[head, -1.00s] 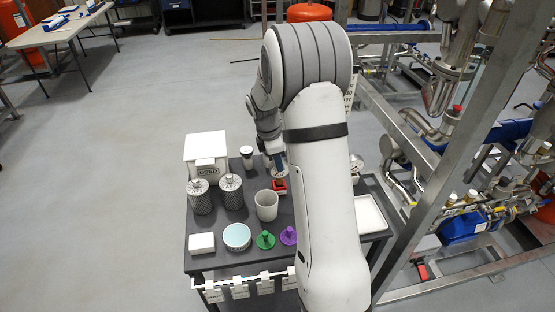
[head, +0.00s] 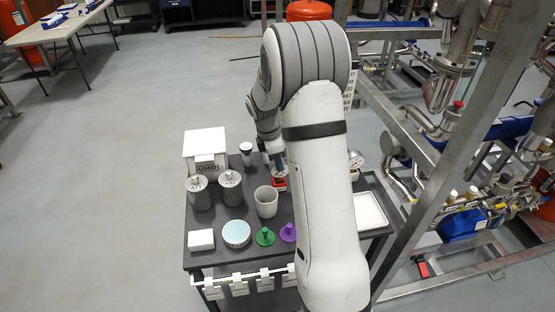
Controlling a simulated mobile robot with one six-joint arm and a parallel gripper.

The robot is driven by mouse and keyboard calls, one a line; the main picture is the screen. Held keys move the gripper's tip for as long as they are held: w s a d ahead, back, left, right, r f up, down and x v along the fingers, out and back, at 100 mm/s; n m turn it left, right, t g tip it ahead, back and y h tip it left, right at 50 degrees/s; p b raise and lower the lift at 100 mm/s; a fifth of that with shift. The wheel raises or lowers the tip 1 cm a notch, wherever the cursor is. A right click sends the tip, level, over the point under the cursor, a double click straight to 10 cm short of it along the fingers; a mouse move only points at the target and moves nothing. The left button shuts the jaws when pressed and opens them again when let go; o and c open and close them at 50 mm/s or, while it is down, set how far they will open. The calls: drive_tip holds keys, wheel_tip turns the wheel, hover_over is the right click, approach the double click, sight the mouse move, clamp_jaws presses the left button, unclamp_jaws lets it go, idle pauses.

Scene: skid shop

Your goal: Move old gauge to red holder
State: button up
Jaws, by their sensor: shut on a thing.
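The red holder (head: 279,184) is a small red block on the dark cart top, just left of my arm. My gripper (head: 279,168) points down right above it. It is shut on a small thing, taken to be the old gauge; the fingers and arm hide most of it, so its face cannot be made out. The held thing's lower end is at the holder's top; whether it is seated inside cannot be told. A round silver object (head: 356,160), perhaps another gauge, shows partly behind my arm on the right.
Around the holder on the cart stand a grey cup (head: 266,202), two dark knurled canisters (head: 231,191), a white USED box (head: 205,148), a green-handled piece (head: 265,238) and a purple one (head: 288,234). A white tray (head: 370,211) lies right. A metal pipe frame (head: 452,170) stands close right.

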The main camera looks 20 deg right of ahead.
drive_tip(key=shift+f, duration=0.25)
drive_tip(key=shift+f+b, duration=0.3)
drive_tip(key=o, duration=0.8)
drive_tip(key=shift+o, duration=0.6)
drive_tip(key=shift+o, duration=1.2)
drive_tip(key=shift+r, duration=0.1)
drive_tip(key=shift+r+p, duration=2.8)
drive_tip(key=shift+r, duration=0.85)
